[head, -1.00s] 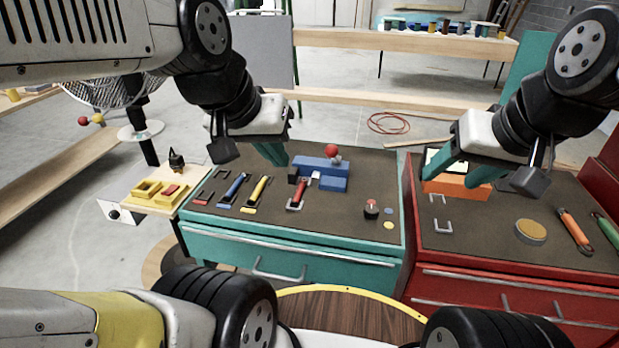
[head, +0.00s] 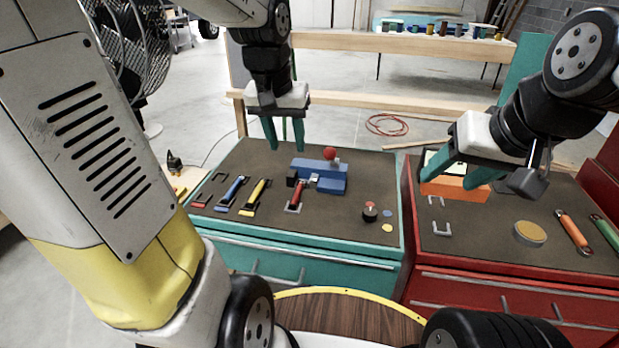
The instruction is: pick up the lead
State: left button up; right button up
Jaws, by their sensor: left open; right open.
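I cannot tell for sure which thing is the lead. A coiled red cable (head: 388,124) lies on the floor behind the benches, and a thin dark cable (head: 212,148) runs on the floor to the left. My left gripper (head: 285,143) is open and empty, pointing down over the back of the teal bench (head: 230,250), behind and left of a blue block (head: 322,168). My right gripper (head: 455,178) is open, its fingers in front of an orange block (head: 456,190) on the red bench (head: 500,285). It appears to hold nothing.
Blue (head: 232,191), yellow (head: 254,195) and red (head: 296,195) handled pieces lie on the teal bench. A small knob (head: 370,212) stands at the right. The teal bench's front middle is clear.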

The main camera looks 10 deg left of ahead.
pick_arm(q)
jog(key=w+f+g, duration=0.2)
jog(key=w+f, duration=0.6)
jog(key=w, duration=0.1)
jog(key=g, duration=0.1)
send_over(298, 191)
jog(key=shift+y, duration=0.3)
notch_tip(298, 191, down, 6)
jog(key=shift+w+f, duration=0.15)
jog(key=shift+f, duration=0.05)
notch_tip(298, 191, down, 8)
jog(key=shift+r, duration=0.1)
grip_shut()
